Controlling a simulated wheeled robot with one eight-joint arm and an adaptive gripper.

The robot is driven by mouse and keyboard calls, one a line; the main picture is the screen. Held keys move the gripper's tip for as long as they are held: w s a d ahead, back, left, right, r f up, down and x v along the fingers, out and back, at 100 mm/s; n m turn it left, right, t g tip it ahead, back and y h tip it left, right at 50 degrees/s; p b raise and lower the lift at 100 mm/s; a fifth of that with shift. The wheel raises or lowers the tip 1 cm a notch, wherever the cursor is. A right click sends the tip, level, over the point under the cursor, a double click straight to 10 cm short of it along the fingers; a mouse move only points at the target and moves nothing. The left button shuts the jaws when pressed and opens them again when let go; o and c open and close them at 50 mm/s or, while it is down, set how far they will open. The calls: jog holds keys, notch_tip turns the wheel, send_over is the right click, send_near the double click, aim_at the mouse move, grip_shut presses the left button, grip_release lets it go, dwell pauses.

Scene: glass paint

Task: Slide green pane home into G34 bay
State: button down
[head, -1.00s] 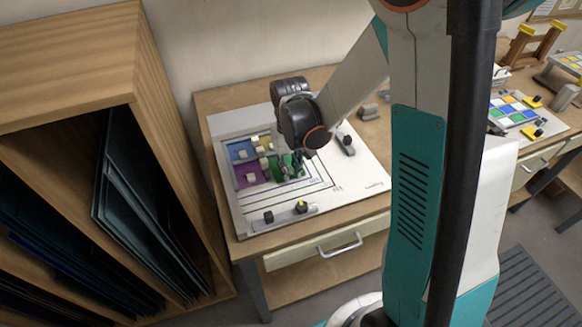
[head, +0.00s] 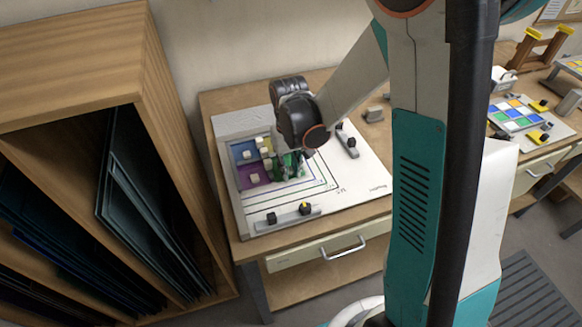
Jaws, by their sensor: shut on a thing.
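The white layout board (head: 357,188) lies on the wooden table, with nested lines drawn on it. A small panel of colored panes sits in its left part: a blue pane (head: 239,148), a yellow pane and a purple pane (head: 249,184). The green pane (head: 276,162) is at the panel's right side, partly hidden by my gripper. My gripper (head: 295,165) points down there and is shut on the green pane. Its fingertips are small and dark in this view. I cannot tell whether the green pane touches its neighbors. The G34 label is not readable.
A grey bar with black knobs (head: 288,217) lies along the board's front, and another (head: 346,141) lies right of my gripper. A wooden rack (head: 140,60) of dark glass sheets stands close at left.

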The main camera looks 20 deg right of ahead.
jog(key=shift+w+a, duration=0.3)
jog(key=shift+a, duration=0.05)
dwell(1.1)
jog(key=c, duration=1.4)
grip_release()
jog(key=shift+r, duration=0.1)
jog(key=shift+r+p, duration=2.1)
jog(key=shift+r, duration=1.35)
